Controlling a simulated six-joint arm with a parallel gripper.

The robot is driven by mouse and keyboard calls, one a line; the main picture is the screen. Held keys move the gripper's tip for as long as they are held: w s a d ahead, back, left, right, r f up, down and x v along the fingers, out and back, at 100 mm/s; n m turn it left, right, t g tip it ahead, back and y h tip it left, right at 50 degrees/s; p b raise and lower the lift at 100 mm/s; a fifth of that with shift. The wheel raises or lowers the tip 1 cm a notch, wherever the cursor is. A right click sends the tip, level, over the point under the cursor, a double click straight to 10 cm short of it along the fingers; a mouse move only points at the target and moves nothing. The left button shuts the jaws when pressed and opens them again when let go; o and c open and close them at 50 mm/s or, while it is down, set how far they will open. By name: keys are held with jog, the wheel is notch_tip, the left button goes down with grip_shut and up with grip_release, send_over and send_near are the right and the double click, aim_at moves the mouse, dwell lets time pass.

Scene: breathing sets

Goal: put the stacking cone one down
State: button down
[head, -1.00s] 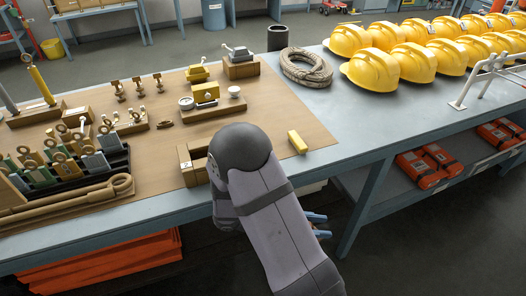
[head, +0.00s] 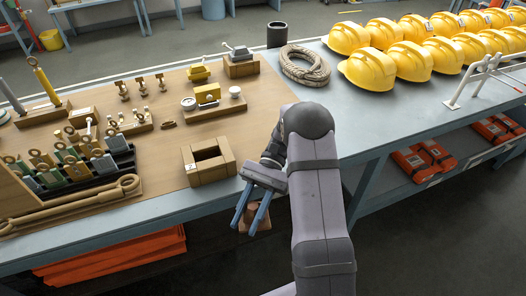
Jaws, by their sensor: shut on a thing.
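My gripper (head: 252,214) has blue fingers that point down, just off the front edge of the bench. It is shut on a small brown piece, the stacking cone (head: 262,220), which shows between and beside the fingertips. The fingers cover part of it, so its full shape cannot be told. It is in the air, in front of the blue-grey bench edge, to the right of and nearer than an open square wooden frame (head: 191,174).
The wooden bench top (head: 160,190) is bare left of the frame. A black rack of tagged pieces (head: 125,160) and a long wooden rod (head: 70,207) lie at left. A rope coil (head: 305,65) and yellow helmets (head: 403,62) stand behind at right.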

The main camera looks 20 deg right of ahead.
jog(key=w+r+m+t+y, duration=0.1)
jog(key=w, duration=0.1)
jog(key=w+r+m+t, duration=0.1)
jog(key=w, duration=0.1)
jog(key=w+r+m+t+y, duration=0.1)
jog(key=w+r, duration=0.1)
jog(key=shift+w+t+y, duration=0.3)
jog(key=shift+w, duration=0.05)
jog(key=w+d+r+m+t+b, duration=0.2)
jog(key=w+d+m+t, duration=0.25)
jog(key=w, duration=0.25)
jog(key=w+d+r+m+t+h+b, duration=0.1)
jog(key=w+d+m+t+b, duration=0.1)
jog(key=w+d+m+t, duration=0.25)
jog(key=w+d+r+m+t+b, duration=0.25)
jog(key=w+t, duration=0.25)
jog(key=w, duration=0.3)
jog(key=shift+m, duration=0.45)
jog(key=shift+w+a+f+p, duration=0.15)
jog(key=shift+f+p, duration=0.7)
jog(key=shift+f, duration=1.85)
jog(key=shift+s+a+f+p, duration=0.1)
jog(key=shift+f+p, duration=0.7)
jog(key=shift+f, duration=1.9)
jog(key=c, duration=1.3)
grip_release()
jog(key=shift+f, duration=0.2)
jog(key=shift+c, duration=0.2)
jog(key=shift+r, duration=0.1)
